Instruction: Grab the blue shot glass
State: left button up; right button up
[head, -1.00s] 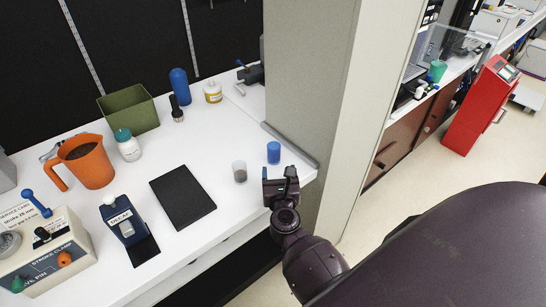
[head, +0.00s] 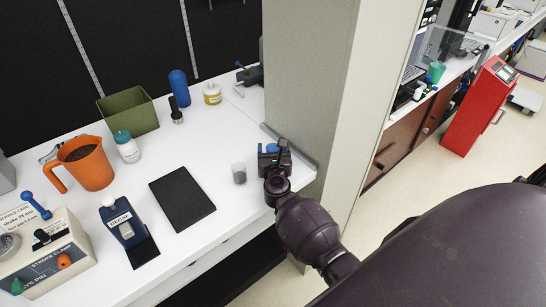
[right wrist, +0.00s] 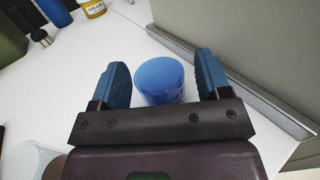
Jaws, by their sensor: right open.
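The blue shot glass (right wrist: 160,80) stands upright on the white counter (head: 228,120) near its right end. In the right wrist view it sits between the two blue fingers of my right gripper (right wrist: 165,85), with a gap showing on each side. In the head view my right gripper (head: 272,152) is over the same spot, and only a bit of the blue shot glass (head: 271,147) shows past it. The right gripper is open. My left gripper is not in view.
A grey-brown cup (head: 239,173) stands just left of the right gripper. A pillar (head: 310,90) with a metal edge strip (head: 300,152) rises close on the right. A black mat (head: 182,199), an orange jug (head: 85,163) and a green bin (head: 128,111) are further left.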

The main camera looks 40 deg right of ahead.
jog(key=shift+w+d, duration=0.1)
jog(key=c, duration=1)
jog(key=shift+r, duration=0.1)
